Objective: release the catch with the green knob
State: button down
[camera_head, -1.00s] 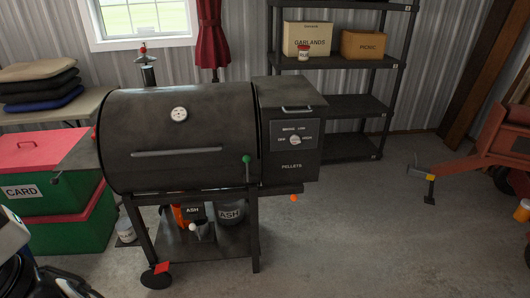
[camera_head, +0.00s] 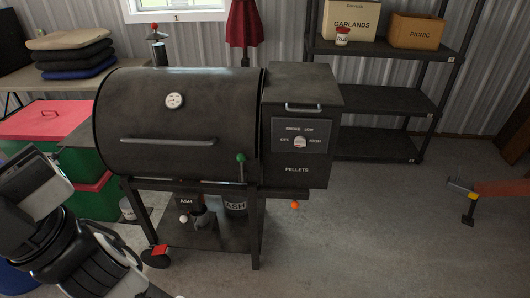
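The green knob (camera_head: 240,158) is a small ball on top of a thin upright lever (camera_head: 241,172) at the right front of the black pellet grill (camera_head: 150,120). The lever stands at the lower right edge of the closed barrel lid (camera_head: 140,95), left of the pellet hopper (camera_head: 300,100). Part of my arm is at the lower left, in front of the green box, well left of the knob and apart from the grill. I cannot make out the gripper's fingertips.
An orange knob (camera_head: 295,205) sticks out below the hopper. Ash containers (camera_head: 235,202) stand on the grill's lower shelf (camera_head: 215,235). A red-lidded green box (camera_head: 45,120) is left of the grill.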

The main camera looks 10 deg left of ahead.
aim_at(241, 157)
jog(key=i+l, duration=0.2)
jog(key=l, duration=0.15)
jog(key=i+l+u, duration=0.1)
jog(key=l, duration=0.25)
jog(key=i+l, duration=0.25)
jog(key=i+l+u, duration=0.15)
jog(key=l, duration=0.35)
jog(key=i+l, duration=0.15)
jog(key=l, duration=0.2)
